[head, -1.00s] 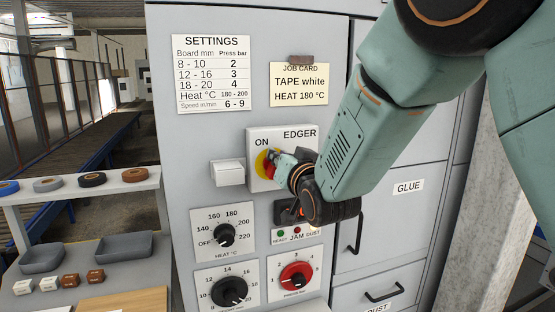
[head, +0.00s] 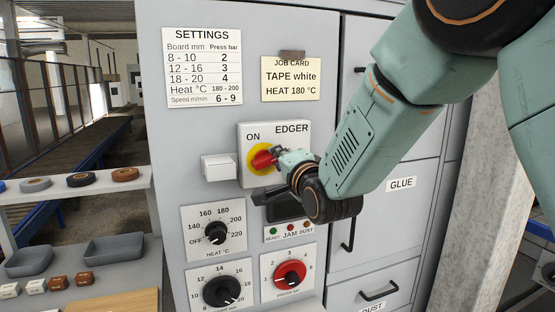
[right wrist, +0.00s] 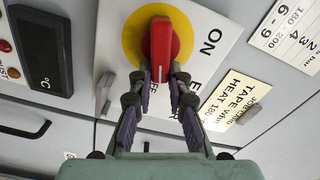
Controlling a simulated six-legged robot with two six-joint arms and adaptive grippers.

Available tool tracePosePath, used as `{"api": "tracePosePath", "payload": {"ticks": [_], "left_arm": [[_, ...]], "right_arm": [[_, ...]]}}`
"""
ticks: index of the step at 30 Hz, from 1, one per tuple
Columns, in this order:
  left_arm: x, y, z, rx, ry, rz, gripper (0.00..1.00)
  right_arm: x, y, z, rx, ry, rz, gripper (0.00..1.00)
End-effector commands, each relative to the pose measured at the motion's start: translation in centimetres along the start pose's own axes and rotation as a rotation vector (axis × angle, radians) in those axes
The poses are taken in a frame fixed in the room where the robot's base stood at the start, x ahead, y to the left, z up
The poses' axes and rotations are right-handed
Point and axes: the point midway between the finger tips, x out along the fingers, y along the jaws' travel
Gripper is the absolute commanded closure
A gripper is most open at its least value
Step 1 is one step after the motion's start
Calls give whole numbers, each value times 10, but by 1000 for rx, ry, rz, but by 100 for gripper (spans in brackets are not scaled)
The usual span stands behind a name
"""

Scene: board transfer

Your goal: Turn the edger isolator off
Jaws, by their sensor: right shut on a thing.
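The edger isolator is a white plate (head: 300,143) marked ON and EDGER, with a yellow disc (head: 253,153) and a red handle (head: 263,160). My right gripper (head: 276,157) is shut on the red handle. In the right wrist view the handle (right wrist: 160,50) sits between the fingertips (right wrist: 160,76), over the yellow disc (right wrist: 131,45). The handle lies crosswise on the panel, not towards the ON mark (right wrist: 211,42). Lettering beside the disc is partly hidden by the fingers. My left gripper is not in view.
Below are a dark display (head: 284,207), a heat knob (head: 215,232), a black knob (head: 221,291) and a red knob (head: 290,274). A small white box (head: 218,168) juts out left of the isolator. Tape rolls (head: 81,180) and trays (head: 113,248) stand on shelves at left.

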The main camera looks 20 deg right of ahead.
Motion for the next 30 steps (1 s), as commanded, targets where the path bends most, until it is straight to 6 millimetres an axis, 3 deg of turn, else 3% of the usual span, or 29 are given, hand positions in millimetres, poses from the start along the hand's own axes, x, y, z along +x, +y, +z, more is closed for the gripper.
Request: {"api": "tracePosePath", "payload": {"ticks": [13, 30], "left_arm": [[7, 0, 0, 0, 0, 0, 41], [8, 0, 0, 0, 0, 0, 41]], "right_arm": [[0, 9, 1, 276, 0, 3, 100], [0, 11, 2, 344, 0, 5, 100]]}}
